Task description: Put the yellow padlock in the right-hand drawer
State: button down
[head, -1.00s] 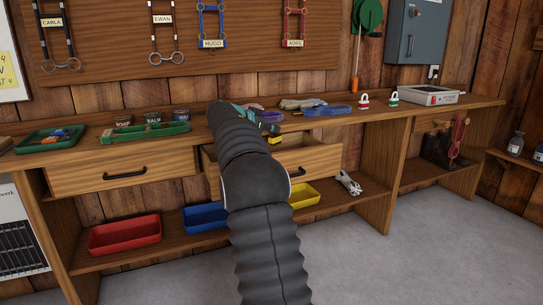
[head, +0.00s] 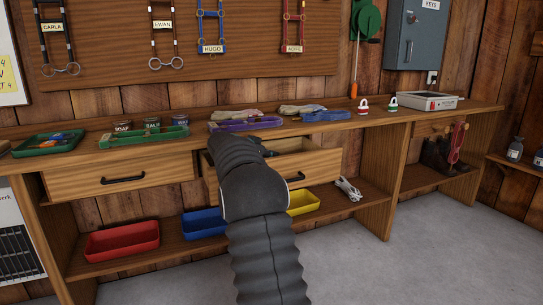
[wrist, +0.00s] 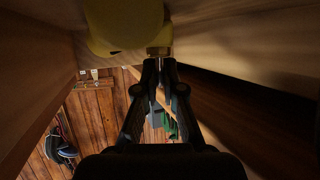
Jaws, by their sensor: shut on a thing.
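The yellow padlock (wrist: 115,28) shows at the top of the wrist view, large and close, with a brass-coloured part at my fingertips. My gripper (wrist: 159,66) is shut on it. Wooden surfaces stand close on both sides in that view. The right-hand drawer (head: 324,166) is pulled open under the bench in the head view. My arm covers the left part of this drawer and reaches down to its opening. The padlock and fingertips are hidden in the head view. I cannot tell whether the padlock touches the drawer floor.
The left drawer (head: 75,182) is shut. On the bench top stand a green tray (head: 48,146), a green caddy with tins (head: 145,138), a purple tray (head: 246,125) and a blue tray (head: 327,116). Red (head: 122,241), blue (head: 203,223) and yellow (head: 303,203) bins sit on the shelf below.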

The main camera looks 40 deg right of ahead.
jog(key=c, duration=1.3)
grip_release()
jog(key=shift+f, duration=0.1)
jog(key=shift+r, duration=0.25)
jog(key=v, duration=0.7)
jog(key=shift+a, duration=0.25)
